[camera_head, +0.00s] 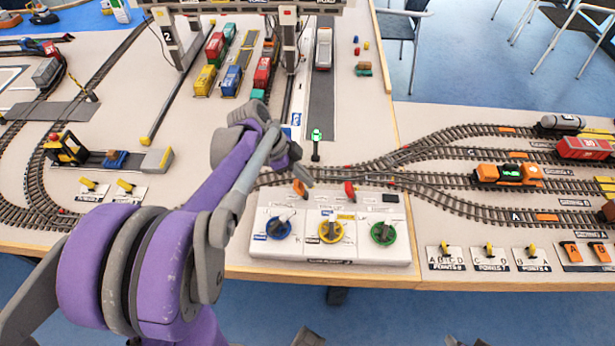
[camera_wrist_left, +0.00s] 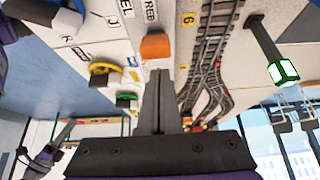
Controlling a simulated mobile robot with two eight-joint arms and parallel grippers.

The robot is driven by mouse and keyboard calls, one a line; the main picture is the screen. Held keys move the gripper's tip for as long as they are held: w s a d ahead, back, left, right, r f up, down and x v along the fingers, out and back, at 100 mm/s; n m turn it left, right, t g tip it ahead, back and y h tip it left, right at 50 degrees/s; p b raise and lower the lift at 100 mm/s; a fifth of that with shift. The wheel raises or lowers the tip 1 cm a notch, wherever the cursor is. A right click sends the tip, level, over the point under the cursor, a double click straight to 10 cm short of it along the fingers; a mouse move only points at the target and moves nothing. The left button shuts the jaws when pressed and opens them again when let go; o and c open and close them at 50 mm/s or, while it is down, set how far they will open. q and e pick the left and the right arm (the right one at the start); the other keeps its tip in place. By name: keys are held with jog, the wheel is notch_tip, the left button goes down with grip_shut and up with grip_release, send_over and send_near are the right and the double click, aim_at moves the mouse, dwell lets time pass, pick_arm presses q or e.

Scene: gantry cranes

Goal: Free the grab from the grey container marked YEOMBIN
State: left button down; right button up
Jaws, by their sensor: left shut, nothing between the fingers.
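My left gripper (camera_head: 303,178) is shut and empty, above the back left part of the white control box (camera_head: 330,256). In the left wrist view its closed fingers (camera_wrist_left: 162,80) point at an orange lever (camera_wrist_left: 155,46), with the letters "REE" partly showing near it. I cannot tell whether they touch. The orange lever (camera_head: 299,189) also shows in the head view beside the fingertips. The gantry crane (camera_head: 290,25) is cut off by the top edge; its grab is not seen. A pale grey container (camera_head: 324,48) stands in the lane under it; no YEOMBIN mark is readable.
The box has a red lever (camera_head: 350,189) and blue (camera_head: 278,228), yellow (camera_head: 330,231) and green (camera_head: 383,233) dials. A post with a green lamp (camera_head: 316,136) stands behind it. Tracks with wagons (camera_head: 508,174) lie right.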

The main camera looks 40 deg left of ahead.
pick_arm(q)
jog(key=shift+r+p, duration=0.6)
jog(key=shift+r, duration=0.15)
pick_arm(e)
jog(key=shift+w+r, duration=0.1)
jog(key=shift+r, duration=0.6)
pick_arm(q)
jog(key=shift+r, duration=0.1)
